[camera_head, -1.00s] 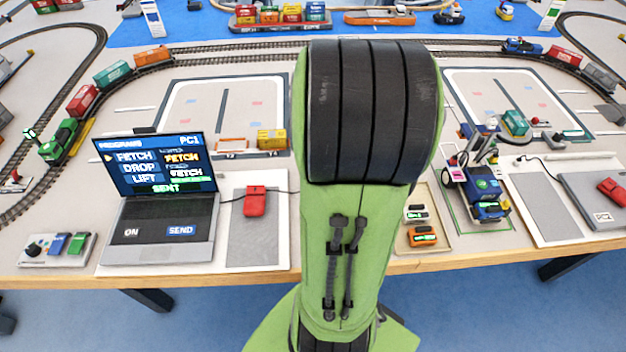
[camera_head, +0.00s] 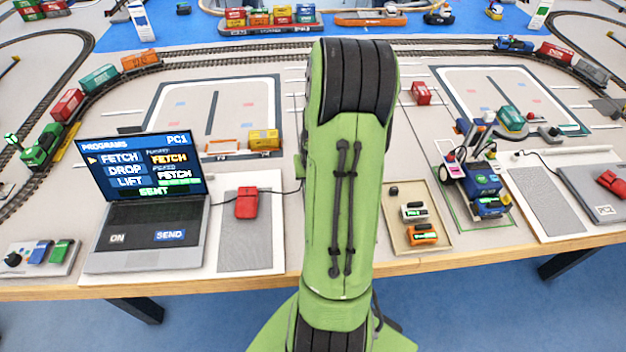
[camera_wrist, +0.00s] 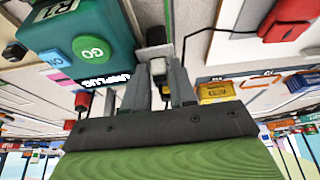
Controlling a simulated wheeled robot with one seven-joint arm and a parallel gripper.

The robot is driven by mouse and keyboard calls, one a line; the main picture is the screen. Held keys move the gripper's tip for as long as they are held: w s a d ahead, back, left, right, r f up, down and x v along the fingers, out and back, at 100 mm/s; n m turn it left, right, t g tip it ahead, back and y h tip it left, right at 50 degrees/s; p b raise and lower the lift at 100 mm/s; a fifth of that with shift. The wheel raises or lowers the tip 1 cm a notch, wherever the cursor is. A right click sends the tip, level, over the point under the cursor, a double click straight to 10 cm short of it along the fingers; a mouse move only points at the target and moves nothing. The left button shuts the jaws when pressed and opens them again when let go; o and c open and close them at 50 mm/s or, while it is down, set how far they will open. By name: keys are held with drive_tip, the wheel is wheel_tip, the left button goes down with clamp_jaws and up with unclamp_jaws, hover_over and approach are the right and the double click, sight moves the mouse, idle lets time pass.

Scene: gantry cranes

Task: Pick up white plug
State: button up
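In the wrist view a small white plug (camera_wrist: 158,68) sits between the two fingers of my gripper (camera_wrist: 160,80), at a black block (camera_wrist: 156,42). The fingers are apart, one on each side of the plug. I cannot tell whether they touch it. A teal box (camera_wrist: 92,40) with a green GO button and an UNPLUG label stands close beside the left finger. In the head view my green arm hides my gripper and this plug.
A laptop (camera_head: 150,220) and a red mouse (camera_head: 246,203) lie left of my arm. A tray (camera_head: 440,245) with a white-topped and an orange piece lies right of it, near a blue wheeled machine (camera_head: 484,185). A yellow container (camera_wrist: 216,91) is near the right finger.

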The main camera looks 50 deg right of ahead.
clamp_jaws()
wheel_tip(320, 180, up, 10)
drive_tip(key=p, duration=0.2)
drive_tip(key=shift+p, duration=0.4)
drive_tip(key=w+a+p, duration=0.1)
drive_tip(key=w+a, duration=0.1)
drive_tip(key=w, duration=0.6)
drive_tip(key=w+a+p, duration=0.1)
drive_tip(key=w+a, duration=0.2)
drive_tip(key=w, duration=0.6)
drive_tip(key=shift+w, duration=0.15)
